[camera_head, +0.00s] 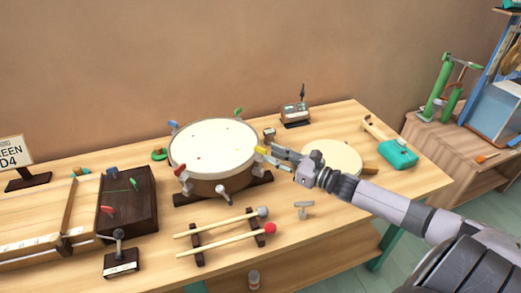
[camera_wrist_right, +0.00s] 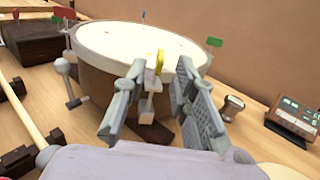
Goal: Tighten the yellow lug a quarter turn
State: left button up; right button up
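The drum (camera_head: 214,148) with a cream head stands on the table, with several coloured lugs around its rim. The yellow lug (camera_head: 260,150) is on the drum's right side; in the right wrist view its yellow tab (camera_wrist_right: 159,62) stands upright above a pale bracket. My right gripper (camera_head: 273,156) reaches in from the right to this lug. In the right wrist view its fingers (camera_wrist_right: 160,75) are apart, one on each side of the lug, with gaps visible beside the yellow tab. My left gripper is in neither view.
A drum key (camera_head: 304,209) and two mallets (camera_head: 225,222) on dark rests lie in front of the drum. A small display device (camera_head: 295,113) stands behind. A round pale pad (camera_head: 332,158) lies under my right arm's reach, near a teal case (camera_head: 398,154).

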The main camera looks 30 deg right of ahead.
aim_at(260, 148)
jog(key=shift+x, duration=2.8)
jog(key=shift+c, duration=0.5)
grip_shut()
